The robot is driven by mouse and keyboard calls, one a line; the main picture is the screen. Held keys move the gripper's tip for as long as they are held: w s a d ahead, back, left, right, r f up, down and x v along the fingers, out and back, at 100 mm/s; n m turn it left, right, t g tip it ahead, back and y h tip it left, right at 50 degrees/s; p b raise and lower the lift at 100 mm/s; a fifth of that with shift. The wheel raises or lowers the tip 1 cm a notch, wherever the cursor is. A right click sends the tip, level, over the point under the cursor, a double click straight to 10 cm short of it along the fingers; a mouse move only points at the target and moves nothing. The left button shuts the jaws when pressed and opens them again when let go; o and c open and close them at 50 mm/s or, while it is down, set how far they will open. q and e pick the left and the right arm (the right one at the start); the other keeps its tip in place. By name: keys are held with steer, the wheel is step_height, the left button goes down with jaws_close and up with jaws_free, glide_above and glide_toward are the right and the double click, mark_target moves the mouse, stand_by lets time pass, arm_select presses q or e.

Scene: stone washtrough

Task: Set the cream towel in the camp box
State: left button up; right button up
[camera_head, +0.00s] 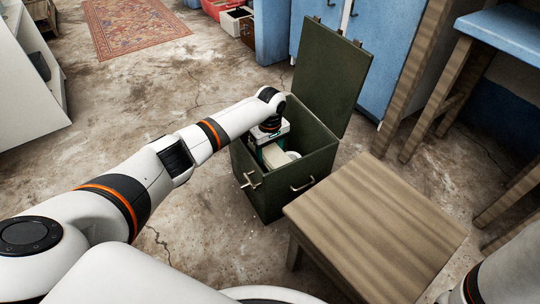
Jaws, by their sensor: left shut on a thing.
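The camp box (268,188) is a dark green box on the floor, with its lid (332,75) raised at the back. My left arm reaches over its left side, and my left gripper (268,145) points down into the box opening. The cream towel (275,156) shows as a pale roll at the gripper, inside the box opening. The gripper is shut on it; its fingertips are mostly hidden by the wrist. I cannot tell whether the towel touches the box floor. Only part of my right arm shows at the lower right; its gripper is out of view.
A wooden stool (375,225) stands close to the right of the box. Blue cabinets (375,50) stand behind the lid, and a blue-topped wooden table (505,35) is at the upper right. A patterned rug (135,22) lies far left. The floor left of the box is clear.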

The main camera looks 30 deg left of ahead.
arm_select(q)
steer(key=shift+f, duration=0.2)
steer(key=shift+f+p, duration=0.3)
steer(key=shift+f, duration=0.1)
steer(key=o, duration=1.1)
steer(key=shift+c, duration=0.2)
